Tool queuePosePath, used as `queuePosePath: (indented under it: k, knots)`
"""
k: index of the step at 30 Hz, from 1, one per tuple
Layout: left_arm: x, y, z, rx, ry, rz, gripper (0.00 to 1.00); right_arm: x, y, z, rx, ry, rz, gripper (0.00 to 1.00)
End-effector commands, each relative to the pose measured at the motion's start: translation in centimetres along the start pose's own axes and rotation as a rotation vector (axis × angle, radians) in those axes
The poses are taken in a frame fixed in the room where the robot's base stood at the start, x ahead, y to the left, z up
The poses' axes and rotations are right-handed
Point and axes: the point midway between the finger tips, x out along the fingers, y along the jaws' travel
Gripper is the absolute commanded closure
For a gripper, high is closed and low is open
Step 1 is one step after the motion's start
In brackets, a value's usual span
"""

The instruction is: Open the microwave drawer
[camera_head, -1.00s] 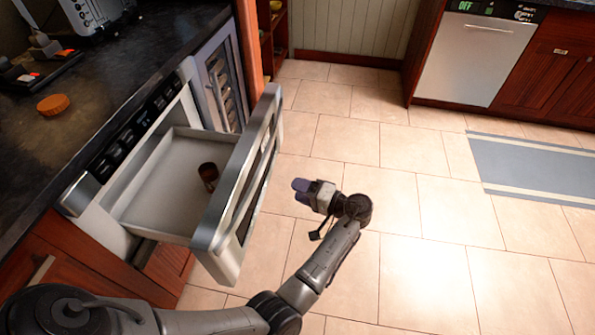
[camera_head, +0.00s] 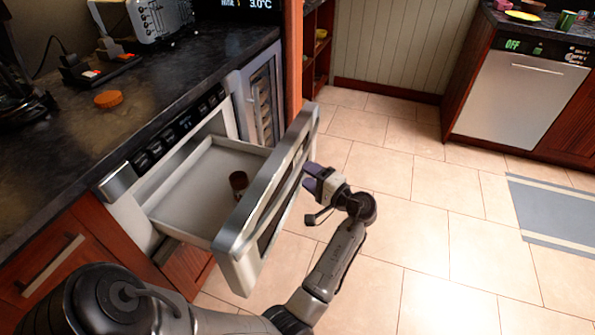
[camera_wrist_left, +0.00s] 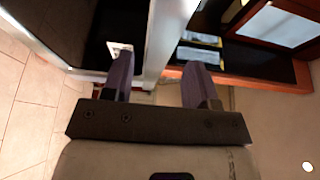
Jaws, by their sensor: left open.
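The microwave drawer (camera_head: 195,194) is pulled out from under the counter, showing its pale interior. A small brown cup-like object (camera_head: 238,183) stands inside it. The drawer front (camera_head: 268,200) has a silver frame and a dark panel on its outer face. My left gripper (camera_head: 311,178) is open and empty, close to the outer face near its far end; whether it touches cannot be told. In the left wrist view the two purple-grey fingers (camera_wrist_left: 157,78) are apart, with a silver edge and dark panel beyond them. My right gripper is not in view.
A dark counter (camera_head: 120,120) runs along the left, with a toaster (camera_head: 160,18) and an orange round item (camera_head: 108,99). A glass-fronted cooler (camera_head: 260,98) adjoins the drawer.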

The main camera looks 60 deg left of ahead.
Motion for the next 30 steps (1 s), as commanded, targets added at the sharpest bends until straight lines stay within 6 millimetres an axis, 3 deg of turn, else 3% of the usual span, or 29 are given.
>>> queuePosePath:
  k: [9,24,30]
  knots:
    - [3.9,0.1,0.0,-0.001,0.0,-0.001,0.47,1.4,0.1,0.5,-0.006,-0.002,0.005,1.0]
    - [4.9,0.0,0.0,-0.001,0.001,0.001,0.47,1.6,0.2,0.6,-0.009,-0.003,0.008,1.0]
    - [4.9,0.0,0.0,-0.001,0.001,0.001,0.65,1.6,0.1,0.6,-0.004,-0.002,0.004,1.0]
